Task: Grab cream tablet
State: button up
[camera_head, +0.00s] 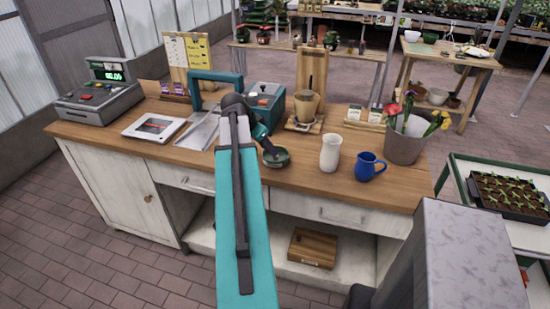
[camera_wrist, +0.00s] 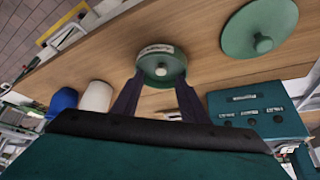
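A flat cream-white tablet-like device (camera_head: 153,127) with a dark screen lies on the wooden counter in the head view, at the left, in front of the cash register's right side. I do not make it out in the wrist view. My gripper (camera_wrist: 160,82) is over the middle of the counter, well to the right of the tablet. Its two dark fingers are apart with a round green labelled object (camera_wrist: 160,67) at their tips. That object shows as a green dish shape (camera_head: 275,157) in the head view. I cannot tell whether the fingers touch it.
A white vase (camera_head: 330,153) and blue mug (camera_head: 369,166) stand right of my gripper. A teal box (camera_head: 265,101) stands behind it. A cash register (camera_head: 98,98) is at far left. A green knobbed disc (camera_wrist: 262,30) shows in the wrist view.

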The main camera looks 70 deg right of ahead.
aim_at(272, 160)
jog(key=shift+p+x, duration=0.85)
jog(key=shift+x, duration=1.65)
jog(key=shift+d, duration=0.1)
jog(key=shift+c, duration=0.5)
grip_shut()
